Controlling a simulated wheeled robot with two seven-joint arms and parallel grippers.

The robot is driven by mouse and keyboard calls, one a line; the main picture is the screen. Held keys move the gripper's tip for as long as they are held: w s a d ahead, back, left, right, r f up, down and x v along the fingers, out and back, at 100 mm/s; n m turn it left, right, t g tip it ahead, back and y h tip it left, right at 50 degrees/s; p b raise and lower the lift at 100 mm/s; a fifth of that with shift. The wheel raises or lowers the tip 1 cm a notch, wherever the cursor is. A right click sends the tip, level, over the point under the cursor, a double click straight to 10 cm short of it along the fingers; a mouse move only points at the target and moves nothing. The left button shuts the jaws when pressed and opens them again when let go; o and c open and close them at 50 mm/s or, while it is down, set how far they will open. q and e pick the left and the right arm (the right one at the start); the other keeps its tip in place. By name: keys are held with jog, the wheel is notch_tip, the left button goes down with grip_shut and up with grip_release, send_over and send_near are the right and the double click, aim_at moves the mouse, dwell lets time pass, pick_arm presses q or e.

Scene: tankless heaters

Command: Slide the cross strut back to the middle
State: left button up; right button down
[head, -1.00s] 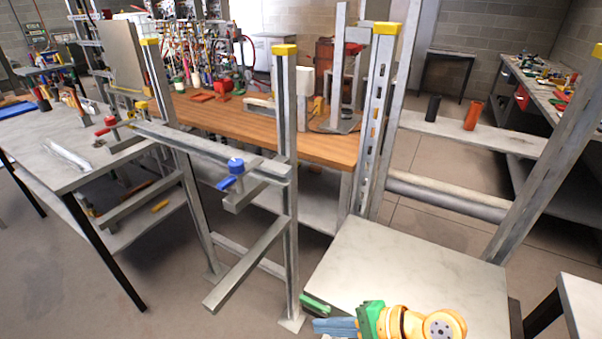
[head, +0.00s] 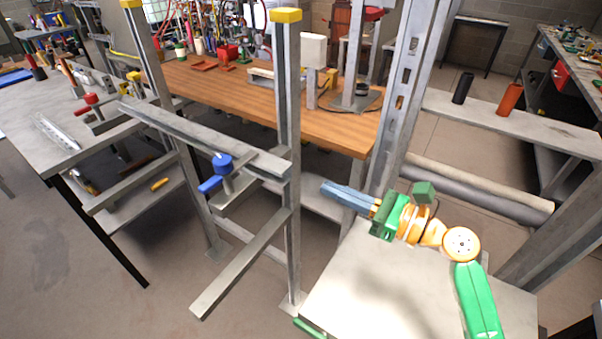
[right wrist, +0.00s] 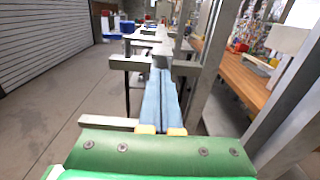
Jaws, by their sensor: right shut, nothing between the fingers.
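A grey metal cross strut (head: 195,138) runs between two uprights with yellow caps in the head view. A blue knob with a blue handle (head: 222,165) sits on it, nearer its right end. My right gripper (head: 328,190) is right of the near upright (head: 286,130), apart from it, with blue fingers pointing left. It is shut and empty. In the right wrist view its fingers (right wrist: 160,78) lie together, with grey metal bars just ahead. I cannot tell there which bar is the cross strut. My left gripper is not in view.
Side arms (head: 240,265) stick out toward me from the uprights. A wooden workbench (head: 330,128) stands behind. A pale tabletop (head: 370,295) lies below my right arm. A tall slotted post (head: 400,100) stands right of my gripper. Open floor (head: 90,270) lies at left.

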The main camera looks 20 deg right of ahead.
aim_at(288, 169)
jog(key=x, duration=0.4)
jog(key=d+x, duration=0.1)
jog(key=x, duration=0.2)
jog(key=shift+w+f+b, duration=0.35)
jog(key=shift+w, duration=0.05)
jog(key=shift+w+a+r, duration=0.15)
jog(key=shift+w+a, duration=0.2)
jog(key=shift+a, duration=0.25)
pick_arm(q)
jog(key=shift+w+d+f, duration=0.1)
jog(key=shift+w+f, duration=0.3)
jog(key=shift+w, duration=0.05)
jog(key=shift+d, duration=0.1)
pick_arm(e)
jog(key=shift+w+d, duration=0.1)
jog(key=shift+w+a+r, duration=0.15)
jog(key=shift+w+a, duration=0.05)
jog(key=shift+w, duration=0.1)
jog(key=shift+p+x, duration=0.75)
jog(key=shift+x, duration=0.35)
jog(key=shift+w+a, duration=0.25)
jog(key=shift+a, duration=0.15)
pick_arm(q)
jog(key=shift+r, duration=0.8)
